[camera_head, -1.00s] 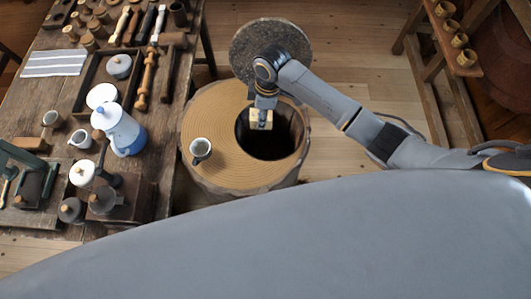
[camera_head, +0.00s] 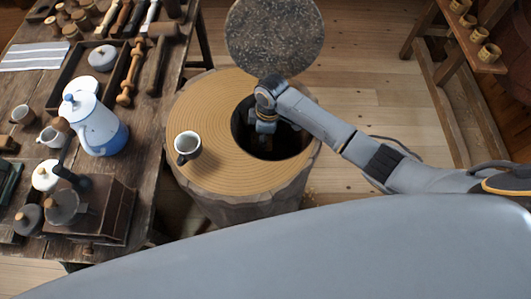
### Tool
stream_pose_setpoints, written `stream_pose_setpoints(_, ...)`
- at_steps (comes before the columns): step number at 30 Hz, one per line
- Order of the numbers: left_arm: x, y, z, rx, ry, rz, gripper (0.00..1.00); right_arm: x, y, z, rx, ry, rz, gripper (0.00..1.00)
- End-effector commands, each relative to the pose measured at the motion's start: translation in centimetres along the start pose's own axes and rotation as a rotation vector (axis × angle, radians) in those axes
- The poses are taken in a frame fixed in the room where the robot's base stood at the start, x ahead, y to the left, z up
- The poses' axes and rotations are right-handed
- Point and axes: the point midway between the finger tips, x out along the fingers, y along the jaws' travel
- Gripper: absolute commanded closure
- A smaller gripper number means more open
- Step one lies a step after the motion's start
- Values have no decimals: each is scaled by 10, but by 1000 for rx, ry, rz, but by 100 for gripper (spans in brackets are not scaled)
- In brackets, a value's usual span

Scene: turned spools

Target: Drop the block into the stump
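The stump (camera_head: 215,187) stands on the floor, with a ringed tan top and a wide dark round hole (camera_head: 285,145) toward its right side. My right arm comes in from the right. My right gripper (camera_head: 262,138) points down into the left part of the hole; its fingers are small and dark against the hole, so I cannot tell if they are open or shut. The block is not visible now; it may be hidden in the hole or by the gripper. My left gripper is not in view.
A white mug (camera_head: 187,144) stands on the stump top, left of the hole. A round speckled stone-like disc (camera_head: 274,38) is behind the stump. A cluttered wooden table (camera_head: 140,200) is at left, with a blue-and-white pot (camera_head: 97,125).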

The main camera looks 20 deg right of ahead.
Motion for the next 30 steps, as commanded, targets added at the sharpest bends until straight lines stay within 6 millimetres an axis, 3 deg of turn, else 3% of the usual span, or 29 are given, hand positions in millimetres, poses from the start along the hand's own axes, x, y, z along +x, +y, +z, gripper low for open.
stream_pose_setpoints(13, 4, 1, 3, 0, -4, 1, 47, 57, 0, 7, 0, -1, 0, 97)
stream_pose_setpoints(30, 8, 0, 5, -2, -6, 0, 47, 70, 1, 8, -1, 0, 3, 97)
